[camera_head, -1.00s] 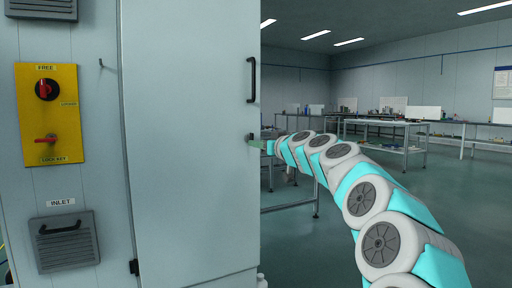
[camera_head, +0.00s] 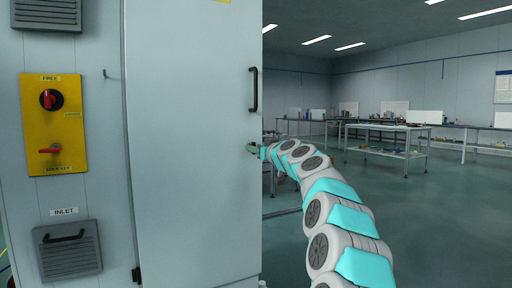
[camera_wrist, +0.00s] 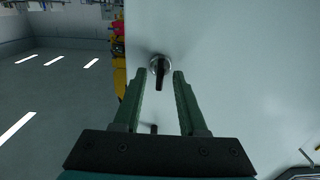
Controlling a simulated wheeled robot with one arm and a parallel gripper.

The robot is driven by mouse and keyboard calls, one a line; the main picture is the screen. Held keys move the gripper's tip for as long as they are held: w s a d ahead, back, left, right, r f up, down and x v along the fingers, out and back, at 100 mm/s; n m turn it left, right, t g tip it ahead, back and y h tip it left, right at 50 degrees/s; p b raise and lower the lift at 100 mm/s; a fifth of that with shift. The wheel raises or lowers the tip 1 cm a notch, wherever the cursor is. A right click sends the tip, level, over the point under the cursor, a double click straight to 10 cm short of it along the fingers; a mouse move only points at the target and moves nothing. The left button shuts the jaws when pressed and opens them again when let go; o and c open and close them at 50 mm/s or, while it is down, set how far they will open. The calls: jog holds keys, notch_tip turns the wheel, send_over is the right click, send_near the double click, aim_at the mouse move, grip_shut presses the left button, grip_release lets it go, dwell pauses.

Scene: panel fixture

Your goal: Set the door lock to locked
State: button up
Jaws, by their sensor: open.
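The door lock (camera_wrist: 161,76) is a small black lever on a round silver base, on the pale grey cabinet door (camera_wrist: 235,70). In the wrist view its lever points down the picture, towards my gripper's palm. In the head view the lock (camera_head: 252,147) is a small dark spot at the door's right edge, below the black handle (camera_head: 253,90). My gripper (camera_wrist: 158,78) is open, with its two green fingers on either side of the lever and a gap showing on each side. Whether the fingertips reach past the lever in depth, I cannot tell.
Left of the door are a yellow panel (camera_head: 55,122) with two red-handled switches and an inlet vent (camera_head: 68,250). A small dark part (camera_wrist: 154,128) shows between my fingers. Workbenches (camera_head: 385,140) stand well back at right, with open floor (camera_head: 440,220) before them.

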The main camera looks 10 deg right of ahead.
jog(key=shift+w+a, duration=0.1)
jog(key=shift+w, duration=0.15)
grip_shut()
dwell(0.3)
